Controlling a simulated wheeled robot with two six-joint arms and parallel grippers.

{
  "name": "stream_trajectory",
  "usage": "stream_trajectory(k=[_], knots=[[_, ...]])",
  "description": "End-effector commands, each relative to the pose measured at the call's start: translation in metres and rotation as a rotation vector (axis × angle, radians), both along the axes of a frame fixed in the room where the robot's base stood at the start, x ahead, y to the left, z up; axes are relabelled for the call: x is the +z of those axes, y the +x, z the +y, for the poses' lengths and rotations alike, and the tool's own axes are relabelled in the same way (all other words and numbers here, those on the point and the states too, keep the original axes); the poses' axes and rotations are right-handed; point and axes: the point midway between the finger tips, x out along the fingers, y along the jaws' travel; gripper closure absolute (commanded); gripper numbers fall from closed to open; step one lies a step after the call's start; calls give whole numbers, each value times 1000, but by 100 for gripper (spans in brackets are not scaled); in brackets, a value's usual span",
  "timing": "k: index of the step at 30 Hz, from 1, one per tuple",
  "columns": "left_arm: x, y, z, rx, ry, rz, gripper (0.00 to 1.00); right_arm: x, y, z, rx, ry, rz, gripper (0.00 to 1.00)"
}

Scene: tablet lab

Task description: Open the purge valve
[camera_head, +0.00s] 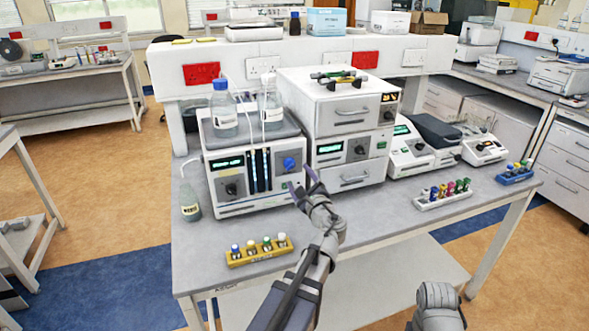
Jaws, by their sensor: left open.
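The purge valve appears to be the blue round knob (289,163) on the right of the front of a white pump instrument (241,205). A dark knob (231,188) sits lower left on the same front. My left gripper (303,179) is open, in front of the instrument's right edge, just right of and below the blue knob. Its fingers look apart from the knob, and nothing shows between them. The knob's face is in plain view, but its exact turn is too small to read. Only a grey part of my right arm shows at the bottom right; its gripper is out of view.
Bottles (223,108) with tubing stand on the instrument. A waste bottle (190,201) stands at its left. A yellow vial rack (259,251) lies on the front left bench. Stacked white units (348,146) stand close right. The bench's front right has free room.

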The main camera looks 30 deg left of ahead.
Motion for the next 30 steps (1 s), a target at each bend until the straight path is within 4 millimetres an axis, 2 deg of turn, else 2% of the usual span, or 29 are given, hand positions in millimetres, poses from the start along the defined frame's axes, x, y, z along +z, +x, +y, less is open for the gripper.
stream_trajectory(k=[6, 12, 24, 25, 30], knots=[[0, 25, 28, 4, -2, -1, 22, 0, 0, 0, 0, 0, 0, 50], [0, 39, 45, 3, -3, -1, 22, 0, 0, 0, 0, 0, 0, 50], [0, 42, 50, 1, -3, -1, 22, 0, 0, 0, 0, 0, 0, 50], [0, 42, 50, 1, -3, -1, 23, 0, 0, 0, 0, 0, 0, 50], [0, 42, 50, 1, -3, -1, 42, 0, 0, 0, 0, 0, 0, 50]])
